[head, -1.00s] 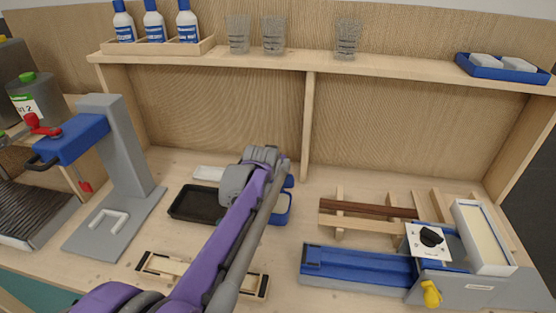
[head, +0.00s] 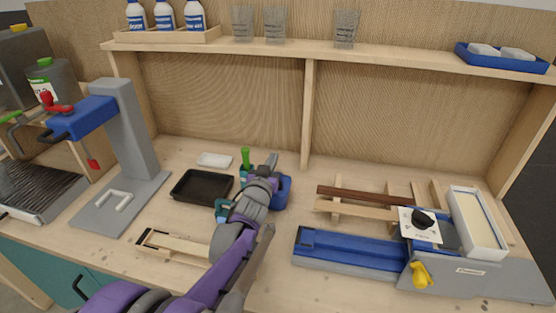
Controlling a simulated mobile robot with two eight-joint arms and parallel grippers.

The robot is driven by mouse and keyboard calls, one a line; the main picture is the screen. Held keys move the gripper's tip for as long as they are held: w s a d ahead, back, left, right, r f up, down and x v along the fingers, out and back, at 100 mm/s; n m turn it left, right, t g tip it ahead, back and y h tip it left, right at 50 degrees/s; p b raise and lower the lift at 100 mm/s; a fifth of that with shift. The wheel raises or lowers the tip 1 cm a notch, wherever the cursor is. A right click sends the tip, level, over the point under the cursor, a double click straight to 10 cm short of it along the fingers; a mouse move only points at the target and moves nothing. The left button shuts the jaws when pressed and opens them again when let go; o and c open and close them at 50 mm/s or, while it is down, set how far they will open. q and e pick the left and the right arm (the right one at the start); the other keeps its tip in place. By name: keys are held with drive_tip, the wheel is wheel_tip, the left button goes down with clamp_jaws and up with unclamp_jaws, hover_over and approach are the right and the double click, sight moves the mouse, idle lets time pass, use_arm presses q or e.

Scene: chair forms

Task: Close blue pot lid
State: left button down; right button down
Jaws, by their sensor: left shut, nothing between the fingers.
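The blue pot (head: 284,193) stands on the bench just right of my left gripper and is partly hidden behind it. I cannot make out its lid separately or tell whether it is open. My left gripper (head: 270,162) is shut and empty, reaching over the left side of the pot. Whether it touches the pot or lid cannot be told. My right gripper is not in view.
A green-handled item (head: 245,158) stands close left of my gripper, beside a black tray (head: 201,187). A wooden frame (head: 173,245) lies in front. A blue-and-grey fixture (head: 350,250) is at the right. A shelf (head: 400,66) runs above.

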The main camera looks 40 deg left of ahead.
use_arm(q)
drive_tip(key=shift+s+a+f, duration=0.15)
drive_tip(key=shift+s+f, duration=0.2)
drive_tip(key=shift+f, duration=0.15)
drive_tip(key=shift+s+d+f+b, duration=0.55)
drive_tip(key=shift+s+f, duration=0.2)
drive_tip(key=shift+s, duration=0.1)
drive_tip(key=shift+s+d+f+b, duration=0.2)
drive_tip(key=shift+s+f+b, duration=0.15)
drive_tip(key=shift+f, duration=0.25)
drive_tip(key=shift+s+d+f+b, duration=0.2)
drive_tip(key=shift+s+f, duration=0.2)
drive_tip(key=shift+f, duration=0.2)
drive_tip(key=shift+s+d+f, duration=0.15)
drive_tip(key=shift+s, duration=0.05)
wheel_tip(320, 180, up, 11)
drive_tip(key=p, duration=0.2)
